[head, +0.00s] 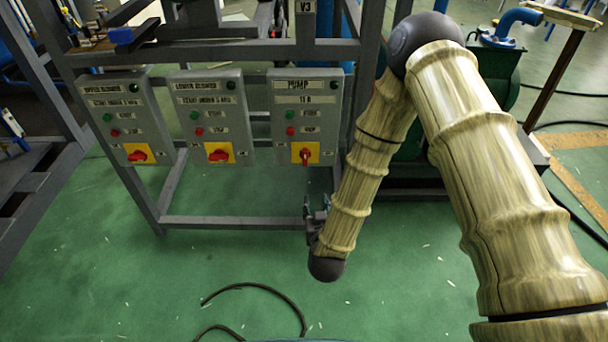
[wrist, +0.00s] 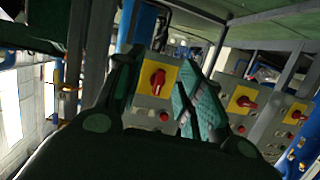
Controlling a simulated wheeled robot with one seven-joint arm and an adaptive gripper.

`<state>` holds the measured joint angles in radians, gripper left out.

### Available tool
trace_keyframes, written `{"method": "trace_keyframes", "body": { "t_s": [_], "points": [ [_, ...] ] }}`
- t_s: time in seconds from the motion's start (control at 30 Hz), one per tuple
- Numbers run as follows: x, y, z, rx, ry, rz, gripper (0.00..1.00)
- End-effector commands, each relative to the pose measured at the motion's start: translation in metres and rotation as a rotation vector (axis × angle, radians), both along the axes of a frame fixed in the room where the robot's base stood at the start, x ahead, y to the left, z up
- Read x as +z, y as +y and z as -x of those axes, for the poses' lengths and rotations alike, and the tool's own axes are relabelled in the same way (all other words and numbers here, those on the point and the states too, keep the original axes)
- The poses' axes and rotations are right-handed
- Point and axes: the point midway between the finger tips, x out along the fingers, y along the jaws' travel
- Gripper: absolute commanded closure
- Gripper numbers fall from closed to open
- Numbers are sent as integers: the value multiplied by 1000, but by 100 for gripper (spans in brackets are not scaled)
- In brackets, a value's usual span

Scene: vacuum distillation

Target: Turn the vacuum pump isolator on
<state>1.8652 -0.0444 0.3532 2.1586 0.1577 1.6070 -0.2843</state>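The pump isolator (head: 305,154) is a red rotary handle on a yellow plate at the bottom of the grey pump box (head: 306,100). Its handle stands upright in the head view. My gripper (head: 317,205) is below the box, pointing up towards it, and looks apart from the handle. In the wrist view, the isolator (wrist: 157,78) shows between my two spread fingers, with nothing held. That view appears roughly upside down. The exact gap to the handle cannot be told.
The upper blower box (head: 122,112) and lower blower box (head: 212,112) hang to the left, with red handles turned sideways. A grey metal frame (head: 240,222) surrounds the boxes. A black cable (head: 270,290) lies on the green floor, which is mostly clear in front.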

Motion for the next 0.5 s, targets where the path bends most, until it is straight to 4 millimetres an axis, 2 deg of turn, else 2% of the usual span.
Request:
{"method": "trace_keyframes", "body": {
  "t_s": [0.03, 0.1, 0.2, 0.33, 0.5],
  "points": [
    [1, 10, -11, -12, -66, -2, 62],
    [15, 19, -23, -32, -145, -3, 62],
    [32, 28, -33, -54, -225, -5, 62],
    [43, 33, -39, -69, -272, -5, 62],
    [46, 34, -52, -73, -282, -6, 62]
  ]
}}
